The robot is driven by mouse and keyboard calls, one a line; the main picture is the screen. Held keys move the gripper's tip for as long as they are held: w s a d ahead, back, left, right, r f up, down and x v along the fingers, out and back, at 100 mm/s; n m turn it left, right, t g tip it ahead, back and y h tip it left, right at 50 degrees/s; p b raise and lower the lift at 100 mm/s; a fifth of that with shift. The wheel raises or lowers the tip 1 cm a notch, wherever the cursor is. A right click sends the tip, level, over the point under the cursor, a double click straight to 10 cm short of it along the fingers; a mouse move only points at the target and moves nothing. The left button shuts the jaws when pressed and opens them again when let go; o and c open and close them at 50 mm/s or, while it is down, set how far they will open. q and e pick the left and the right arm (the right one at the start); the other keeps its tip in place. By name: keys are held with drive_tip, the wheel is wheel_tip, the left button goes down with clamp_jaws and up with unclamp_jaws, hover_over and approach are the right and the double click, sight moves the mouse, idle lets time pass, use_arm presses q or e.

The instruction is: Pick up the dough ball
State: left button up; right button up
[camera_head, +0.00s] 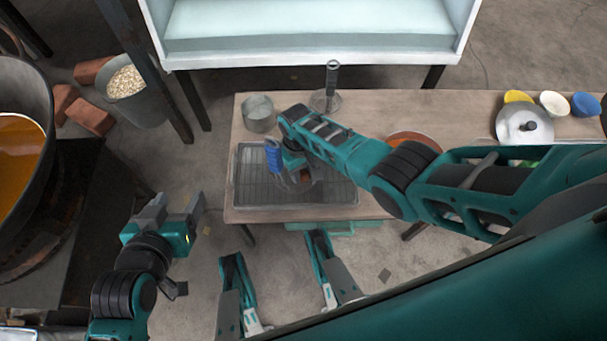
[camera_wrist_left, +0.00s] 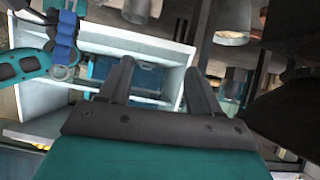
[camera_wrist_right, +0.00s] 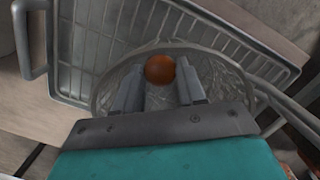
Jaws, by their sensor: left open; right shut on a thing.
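The dough ball (camera_wrist_right: 160,69) is a small orange-brown ball in the right wrist view. It sits between the fingertips of my right gripper (camera_wrist_right: 160,82), which is shut on it. A round mesh strainer (camera_wrist_right: 106,80) lies around and below the ball, on the wire rack tray (camera_wrist_right: 82,50). In the head view my right gripper (camera_head: 298,178) is over the tray (camera_head: 250,190), and the arm hides most of the strainer. My left gripper (camera_head: 174,210) is open and empty, off the table's left side. Its fingers also show empty in the left wrist view (camera_wrist_left: 160,82).
A metal cup (camera_head: 258,114) stands behind the tray. An orange bowl (camera_head: 414,137), a lidded pot (camera_head: 524,126) and small coloured bowls (camera_head: 554,103) are further right on the table. A large pot of orange liquid (camera_head: 20,150) stands at the far left.

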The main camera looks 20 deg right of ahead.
sight(303, 173)
use_arm(q)
drive_tip(key=shift+a, duration=0.15)
use_arm(e)
drive_tip(key=shift+r, duration=0.1)
drive_tip(key=shift+r+p, duration=0.5)
use_arm(q)
wheel_tip(303, 173, up, 9)
drive_tip(key=a+p, duration=0.1)
drive_tip(key=p, duration=1)
drive_tip(key=shift+s+a+y, duration=0.2)
drive_tip(key=shift+s+y, duration=0.2)
use_arm(e)
wheel_tip(303, 173, up, 19)
drive_tip(key=shift+f, duration=0.1)
